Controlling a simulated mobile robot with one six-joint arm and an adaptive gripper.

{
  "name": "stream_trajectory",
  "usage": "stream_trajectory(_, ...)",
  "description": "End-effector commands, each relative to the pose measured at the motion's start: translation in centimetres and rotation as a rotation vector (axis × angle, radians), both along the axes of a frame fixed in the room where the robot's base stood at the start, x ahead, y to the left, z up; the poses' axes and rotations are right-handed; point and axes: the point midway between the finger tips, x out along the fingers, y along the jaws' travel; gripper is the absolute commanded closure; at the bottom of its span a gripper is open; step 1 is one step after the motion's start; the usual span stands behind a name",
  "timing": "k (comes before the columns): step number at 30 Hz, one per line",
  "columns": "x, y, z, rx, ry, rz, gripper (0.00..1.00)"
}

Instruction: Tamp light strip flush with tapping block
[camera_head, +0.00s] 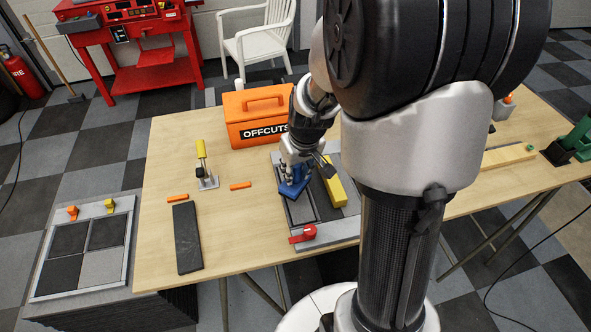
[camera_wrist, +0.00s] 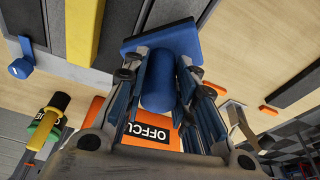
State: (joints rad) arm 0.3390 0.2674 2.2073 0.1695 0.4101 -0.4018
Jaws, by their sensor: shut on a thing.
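My gripper (camera_head: 297,166) is shut on the upright handle of the blue tapping block (camera_head: 293,189). In the wrist view the handle (camera_wrist: 158,82) sits between the fingers, with the flat blue base (camera_wrist: 160,40) beyond them. The block is over the left part of a grey-framed fixture (camera_head: 325,236) on the table. Dark and light grey strips lie in the fixture, with a yellow bar (camera_head: 334,188) right of the block. The block partly hides the strips, so I cannot tell which is the light strip, how it is seated, or whether the block touches it.
An orange OFFCUTS box (camera_head: 257,118) stands behind the fixture. A red-knobbed clamp (camera_head: 303,234) is at the fixture's front edge. A yellow-handled tool (camera_head: 205,170), orange pieces (camera_head: 240,186) and a dark slab (camera_head: 187,238) lie to the left.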

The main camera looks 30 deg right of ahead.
Motion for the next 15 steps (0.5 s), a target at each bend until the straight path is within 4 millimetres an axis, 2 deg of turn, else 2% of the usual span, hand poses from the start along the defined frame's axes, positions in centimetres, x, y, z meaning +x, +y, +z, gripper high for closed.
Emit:
stream_trajectory(1,0.1,0.0,0.8,-0.001,-0.002,0.000,0.97)
stream_trajectory(15,0.1,0.0,4.5,-0.001,-0.003,0.001,0.97)
